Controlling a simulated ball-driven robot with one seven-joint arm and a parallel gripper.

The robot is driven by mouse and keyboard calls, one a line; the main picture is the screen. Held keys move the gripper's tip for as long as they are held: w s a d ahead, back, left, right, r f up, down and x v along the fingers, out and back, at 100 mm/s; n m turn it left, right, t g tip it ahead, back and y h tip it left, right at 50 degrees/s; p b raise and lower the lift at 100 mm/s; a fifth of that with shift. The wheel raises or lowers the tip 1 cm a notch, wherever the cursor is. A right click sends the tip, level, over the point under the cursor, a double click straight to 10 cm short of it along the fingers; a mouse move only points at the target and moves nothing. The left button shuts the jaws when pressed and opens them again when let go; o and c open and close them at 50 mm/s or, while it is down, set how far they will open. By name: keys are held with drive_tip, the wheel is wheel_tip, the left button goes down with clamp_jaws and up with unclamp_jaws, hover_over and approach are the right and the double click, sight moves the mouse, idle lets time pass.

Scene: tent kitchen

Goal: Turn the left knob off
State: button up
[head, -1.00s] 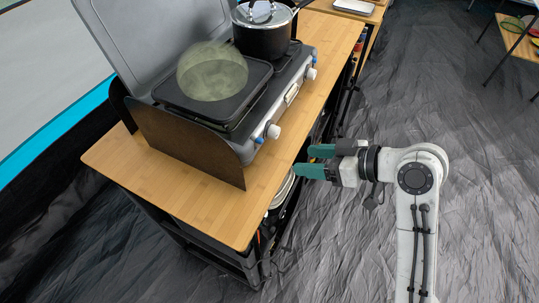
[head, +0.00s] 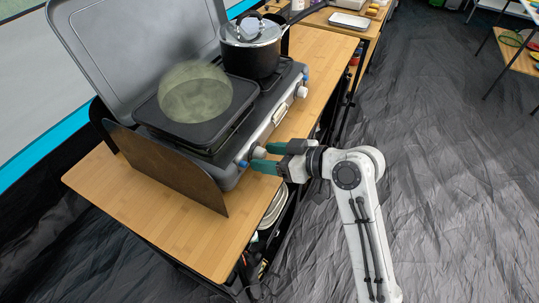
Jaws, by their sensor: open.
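The left knob (head: 259,152) is a small white knob with a blue part beside it, on the front face of the grey camping stove (head: 228,174), at its near end. My gripper (head: 262,157) has teal fingers, and they are open. The fingertips are right at the left knob, with one finger above and one below it in the picture. I cannot tell whether they touch it. The right knob (head: 302,91) is white too and sits at the far end of the same front face.
A translucent greenish dome-shaped haze (head: 195,90) sits over the black griddle (head: 190,128). A lidded black pot (head: 252,62) stands on the far burner. A brown windscreen panel (head: 165,170) stands at the near end. Bare wooden tabletop (head: 190,235) lies in front. The floor to the right is clear.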

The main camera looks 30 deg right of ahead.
drive_tip(key=shift+a, duration=0.1)
drive_tip(key=c, duration=1)
drive_tip(key=shift+p, duration=0.35)
drive_tip(key=shift+r+m+g+y+p, duration=0.1)
drive_tip(key=shift+m+g+y+p, duration=0.25)
drive_tip(key=shift+m+p, duration=0.55)
drive_tip(key=m+y+p, duration=0.1)
drive_tip(key=m+p, duration=0.1)
drive_tip(key=shift+w+d+g+y+p, duration=0.15)
drive_tip(key=shift+d+g+y+p, duration=0.1)
drive_tip(key=shift+y+p, duration=0.1)
drive_tip(key=m+y+p, duration=0.1)
drive_tip(key=m+p, duration=0.1)
drive_tip(key=m, duration=0.1)
drive_tip(key=shift+m+g+y, duration=0.3)
drive_tip(key=shift+y, duration=0.1)
drive_tip(key=shift+c, duration=0.2)
drive_tip(key=shift+f+m+y+p, duration=0.35)
drive_tip(key=shift+m+y+p, duration=0.25)
drive_tip(key=shift+m, duration=0.7)
